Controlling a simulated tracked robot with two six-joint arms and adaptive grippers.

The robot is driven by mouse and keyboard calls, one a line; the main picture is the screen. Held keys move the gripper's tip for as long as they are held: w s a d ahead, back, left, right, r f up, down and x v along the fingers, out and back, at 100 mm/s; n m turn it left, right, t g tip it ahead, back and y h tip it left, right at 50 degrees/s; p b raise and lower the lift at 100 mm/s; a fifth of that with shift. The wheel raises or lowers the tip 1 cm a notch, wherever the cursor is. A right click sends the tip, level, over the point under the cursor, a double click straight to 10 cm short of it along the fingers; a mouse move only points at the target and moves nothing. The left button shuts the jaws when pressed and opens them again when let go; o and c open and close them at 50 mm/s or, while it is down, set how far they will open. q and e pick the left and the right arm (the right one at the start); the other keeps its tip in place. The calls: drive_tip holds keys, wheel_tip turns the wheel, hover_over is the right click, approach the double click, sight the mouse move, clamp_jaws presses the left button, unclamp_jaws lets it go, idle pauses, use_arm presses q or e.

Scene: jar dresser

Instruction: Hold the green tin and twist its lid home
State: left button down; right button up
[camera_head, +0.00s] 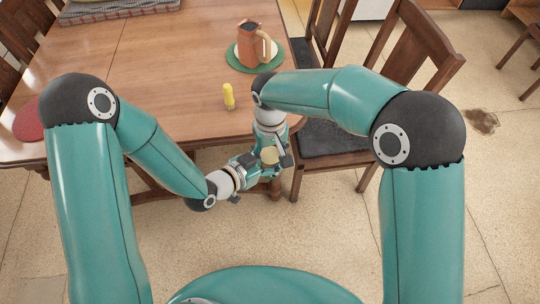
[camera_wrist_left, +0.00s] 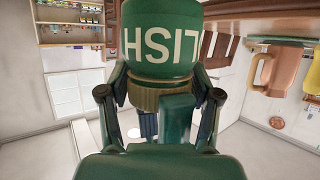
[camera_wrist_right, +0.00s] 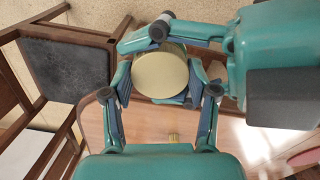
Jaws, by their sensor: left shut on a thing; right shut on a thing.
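The green tin (camera_wrist_left: 160,40) with white lettering shows upside down in the left wrist view. Its brass-coloured lid (camera_wrist_left: 145,97) is against its mouth; I cannot tell how tightly it sits. The lid shows as a pale round disc in the right wrist view (camera_wrist_right: 160,74) and in the head view (camera_head: 270,155). My left gripper (camera_head: 252,166) is shut on the tin, coming from the left. My right gripper (camera_wrist_right: 160,82) is shut on the lid, with a finger at either side. In the head view the tin's body is mostly hidden by the grippers.
The wooden table (camera_head: 170,60) is just beyond the grippers. On it stand a yellow object (camera_head: 228,96) and an orange jug (camera_head: 250,47) on a plate and green mat. A chair with a dark seat (camera_head: 335,140) is close on the right. Open floor lies in front.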

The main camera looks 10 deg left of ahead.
drive_tip(key=shift+m, duration=0.3)
drive_tip(key=o, duration=1.3)
drive_tip(key=shift+a+r, duration=0.1)
drive_tip(key=shift+r, duration=2.25)
